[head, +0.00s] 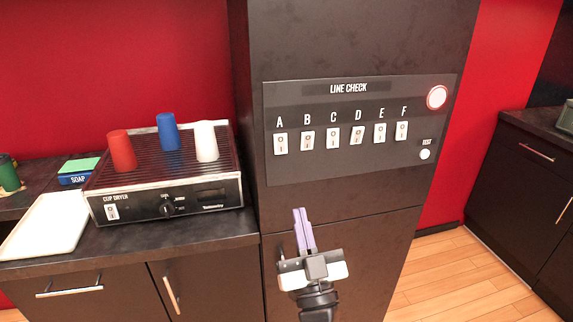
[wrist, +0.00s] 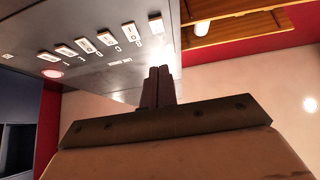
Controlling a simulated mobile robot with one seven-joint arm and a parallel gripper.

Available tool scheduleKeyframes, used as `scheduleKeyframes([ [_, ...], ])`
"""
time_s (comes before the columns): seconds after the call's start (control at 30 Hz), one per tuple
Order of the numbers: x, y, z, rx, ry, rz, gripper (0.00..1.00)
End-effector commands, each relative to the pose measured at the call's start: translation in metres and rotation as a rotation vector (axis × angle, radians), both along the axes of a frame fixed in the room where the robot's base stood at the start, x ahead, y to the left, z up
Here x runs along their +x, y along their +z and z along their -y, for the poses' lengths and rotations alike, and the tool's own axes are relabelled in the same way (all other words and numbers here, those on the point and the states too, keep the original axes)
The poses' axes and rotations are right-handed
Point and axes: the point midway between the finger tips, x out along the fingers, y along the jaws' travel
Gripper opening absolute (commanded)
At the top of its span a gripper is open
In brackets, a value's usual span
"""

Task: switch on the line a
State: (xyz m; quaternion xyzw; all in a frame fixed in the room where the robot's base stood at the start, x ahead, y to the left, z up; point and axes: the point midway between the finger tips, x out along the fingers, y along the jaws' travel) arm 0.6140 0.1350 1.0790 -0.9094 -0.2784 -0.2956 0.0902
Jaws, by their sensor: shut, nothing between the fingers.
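Switch A (head: 281,143) is the leftmost white rocker in the row on the dark "LINE CHECK" panel (head: 350,170). In the wrist view the panel is upside down at the upper left, and switch A (wrist: 157,25) is at the right end of the row. Its on or off position is too small to tell. My gripper (head: 302,213) has its purple fingers shut and empty, pointing up, below and slightly right of switch A in the head view. In the wrist view my gripper (wrist: 158,70) is apart from the switch.
Switch B (head: 307,140) sits close beside A, with several more to its right. A red round button (head: 437,97) and a white test button (head: 425,154) are at the panel's right. A cup dryer (head: 170,203) with cups stands on the left counter.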

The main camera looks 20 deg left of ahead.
Motion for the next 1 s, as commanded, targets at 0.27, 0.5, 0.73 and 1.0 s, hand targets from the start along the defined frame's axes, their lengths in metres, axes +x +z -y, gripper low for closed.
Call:
scheduleKeyframes([
  [0.27,0.006,0.004,-0.006,-0.004,0.004,0.009,0.0],
  [0.5,0.015,0.012,-0.011,-0.001,0.0,0.007,0.0],
  [0.73,0.027,0.02,-0.021,-0.005,0.006,0.008,0.0],
  [1.0,0.055,0.056,-0.038,0.001,0.002,-0.001,0.0],
])
